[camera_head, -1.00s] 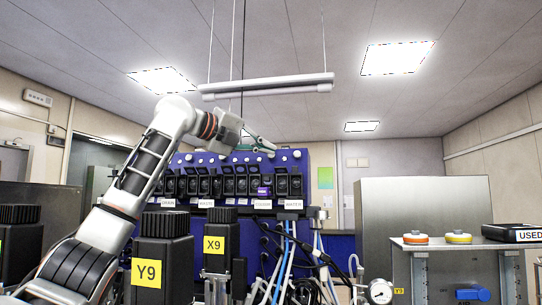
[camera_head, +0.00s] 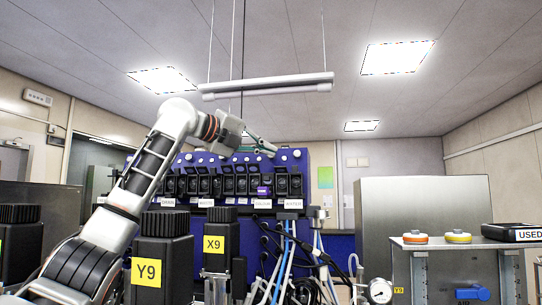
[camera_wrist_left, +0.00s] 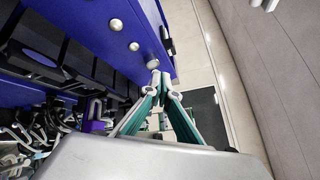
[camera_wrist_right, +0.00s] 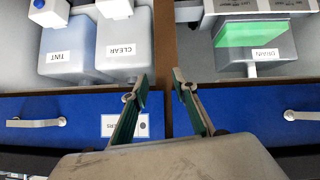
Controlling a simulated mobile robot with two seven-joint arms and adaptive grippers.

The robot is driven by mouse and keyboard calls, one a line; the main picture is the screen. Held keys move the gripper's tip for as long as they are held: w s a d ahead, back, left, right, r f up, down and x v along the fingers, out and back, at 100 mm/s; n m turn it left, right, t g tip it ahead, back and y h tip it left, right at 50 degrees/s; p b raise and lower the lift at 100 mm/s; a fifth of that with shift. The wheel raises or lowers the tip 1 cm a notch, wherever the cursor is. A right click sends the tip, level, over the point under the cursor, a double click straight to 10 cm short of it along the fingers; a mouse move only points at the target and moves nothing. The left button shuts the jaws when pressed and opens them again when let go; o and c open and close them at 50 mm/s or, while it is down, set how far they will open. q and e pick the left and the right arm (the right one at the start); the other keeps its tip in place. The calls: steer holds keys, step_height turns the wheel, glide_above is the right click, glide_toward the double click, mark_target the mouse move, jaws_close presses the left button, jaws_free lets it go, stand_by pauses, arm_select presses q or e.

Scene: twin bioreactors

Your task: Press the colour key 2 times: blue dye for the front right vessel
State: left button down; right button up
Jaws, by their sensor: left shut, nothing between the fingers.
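The blue pump bank (camera_head: 210,159) has a row of round white keys along its sloped top. A purple-fronted module (camera_head: 264,191) sits in it above a label that seems to read COLOUR (camera_head: 262,204). My left gripper (camera_head: 273,150) is shut and empty at the top of the bank, towards its right end. In the left wrist view its joined fingertips (camera_wrist_left: 160,74) are just by a round key (camera_wrist_left: 153,64); whether they touch cannot be told. Which key is the blue dye one cannot be read. My right gripper (camera_wrist_right: 160,78) is open and empty, seen only in its wrist view.
Black containers marked Y9 (camera_head: 163,250) and X9 (camera_head: 220,237) stand in front of the bank, with tubes and cables. Below my right gripper are TINT (camera_wrist_right: 66,50), CLEAR (camera_wrist_right: 124,45) and DRAIN (camera_wrist_right: 258,60) containers and blue drawer fronts (camera_wrist_right: 70,110).

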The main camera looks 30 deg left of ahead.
stand_by(0.7)
arm_select(q)
steer(key=shift+w, duration=0.15)
steer(key=shift+w+a+f, duration=0.1)
steer(key=shift+w+f, duration=0.05)
steer(key=shift+w, duration=0.15)
steer(key=shift+w+a, duration=0.15)
steer(key=shift+w, duration=0.2)
stand_by(0.7)
steer(key=shift+w+f, duration=0.15)
steer(key=shift+w, duration=0.05)
stand_by(0.5)
steer(key=shift+s+d+r+b, duration=0.1)
steer(key=shift+s+r+b, duration=0.1)
steer(key=shift+s, duration=0.3)
steer(key=shift+s+d+r+b, duration=0.1)
steer(key=shift+s+b, duration=0.1)
steer(key=shift+s, duration=0.3)
